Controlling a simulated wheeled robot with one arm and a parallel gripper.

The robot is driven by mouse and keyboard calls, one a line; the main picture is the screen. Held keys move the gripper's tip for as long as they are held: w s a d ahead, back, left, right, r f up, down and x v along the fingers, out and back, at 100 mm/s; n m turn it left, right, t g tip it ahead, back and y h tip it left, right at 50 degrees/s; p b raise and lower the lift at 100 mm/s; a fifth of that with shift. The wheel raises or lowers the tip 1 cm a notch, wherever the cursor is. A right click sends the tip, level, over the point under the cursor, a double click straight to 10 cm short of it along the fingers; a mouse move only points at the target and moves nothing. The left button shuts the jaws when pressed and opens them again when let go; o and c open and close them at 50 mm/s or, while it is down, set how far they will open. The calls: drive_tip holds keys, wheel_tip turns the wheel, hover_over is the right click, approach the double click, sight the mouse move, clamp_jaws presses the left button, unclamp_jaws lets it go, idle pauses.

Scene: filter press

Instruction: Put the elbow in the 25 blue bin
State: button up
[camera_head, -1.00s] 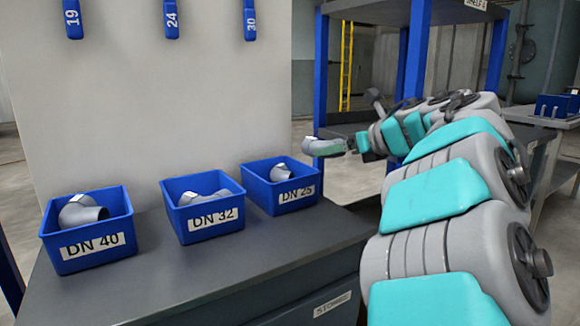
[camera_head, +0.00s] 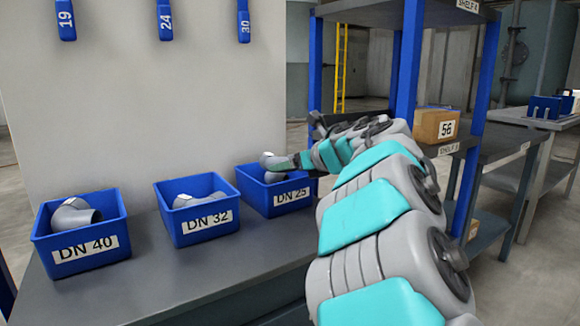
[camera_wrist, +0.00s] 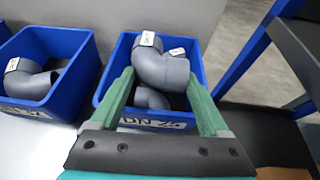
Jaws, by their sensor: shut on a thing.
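The grey elbow (camera_wrist: 160,68) with a white tag is between my gripper's green fingers in the wrist view, and my gripper (camera_wrist: 163,85) is shut on it. The elbow is over the blue DN 25 bin (camera_wrist: 110,85), overlapping its opening; its exact height above the bin is unclear. In the head view the elbow (camera_head: 272,162) shows at the DN 25 bin (camera_head: 262,208), with my gripper (camera_head: 283,163) at the bin's right side. Another grey elbow (camera_wrist: 148,98) lies inside this bin, partly hidden below the held one.
The blue DN 32 bin (camera_head: 193,231) and DN 40 bin (camera_head: 72,262) stand to the left on the dark bench (camera_head: 160,285), each holding grey fittings. A blue-posted shelf (camera_head: 404,75) with a cardboard box (camera_head: 437,125) stands right. Blue tools hang on the wall panel.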

drive_tip(key=shift+f+b, duration=0.4)
drive_tip(key=shift+f, duration=0.2)
drive_tip(key=o, duration=1.2)
drive_tip(key=shift+o, duration=0.2)
drive_tip(key=shift+r, duration=0.1)
